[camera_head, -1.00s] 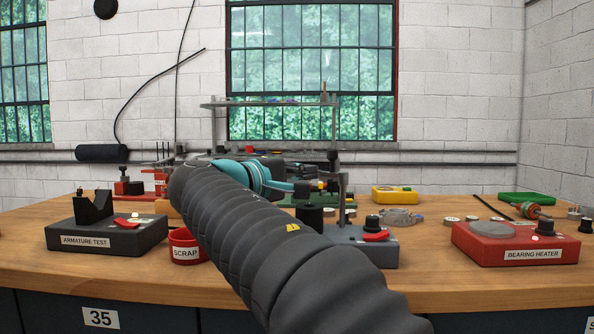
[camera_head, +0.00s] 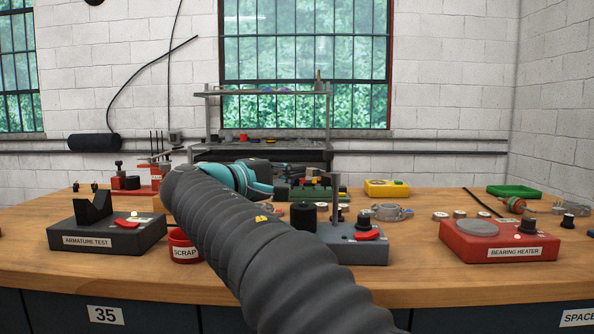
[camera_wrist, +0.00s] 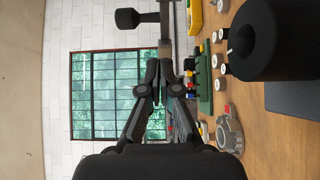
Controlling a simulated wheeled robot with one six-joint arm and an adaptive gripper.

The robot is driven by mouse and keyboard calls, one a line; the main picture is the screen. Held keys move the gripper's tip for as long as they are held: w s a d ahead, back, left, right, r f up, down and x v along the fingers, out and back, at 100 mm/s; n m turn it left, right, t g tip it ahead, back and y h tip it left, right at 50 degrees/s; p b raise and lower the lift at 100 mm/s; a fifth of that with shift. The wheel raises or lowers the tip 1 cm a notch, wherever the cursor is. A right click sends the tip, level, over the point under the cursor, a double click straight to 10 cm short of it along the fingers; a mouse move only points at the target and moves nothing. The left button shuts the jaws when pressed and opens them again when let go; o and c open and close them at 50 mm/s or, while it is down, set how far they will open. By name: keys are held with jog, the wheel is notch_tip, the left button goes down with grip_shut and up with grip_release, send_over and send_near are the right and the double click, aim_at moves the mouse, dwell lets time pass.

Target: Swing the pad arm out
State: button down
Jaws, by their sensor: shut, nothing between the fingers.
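The grey fixture (camera_head: 362,251) stands on the bench, with an upright post (camera_head: 336,195), a black cylinder (camera_head: 302,216) and a red lever (camera_head: 367,235). In the wrist view, a grey bar (camera_wrist: 166,42), apparently the pad arm, carries a black knob (camera_wrist: 127,18); the knob is hard to make out in the head view. My gripper (camera_wrist: 159,70) is shut and empty, with its tips close to the bar's end; I cannot tell whether they touch. In the head view my arm hides part of the fixture, and the fingertips are unclear. The black cylinder looms large in the wrist view (camera_wrist: 255,40).
The scrap cup (camera_head: 184,248) and armature tester (camera_head: 108,234) stand left of my arm. The red bearing heater (camera_head: 497,242) is to the right. A ring-shaped metal housing (camera_head: 388,212), a green block (camera_head: 312,194) and a yellow box (camera_head: 386,189) lie behind. The front right bench is clear.

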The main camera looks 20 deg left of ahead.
jog(key=w+a+v, duration=0.1)
jog(key=a+v, duration=0.1)
jog(key=v, duration=1)
jog(key=shift+a+p, duration=0.25)
jog(key=shift+p, duration=0.05)
jog(key=shift+s, duration=0.2)
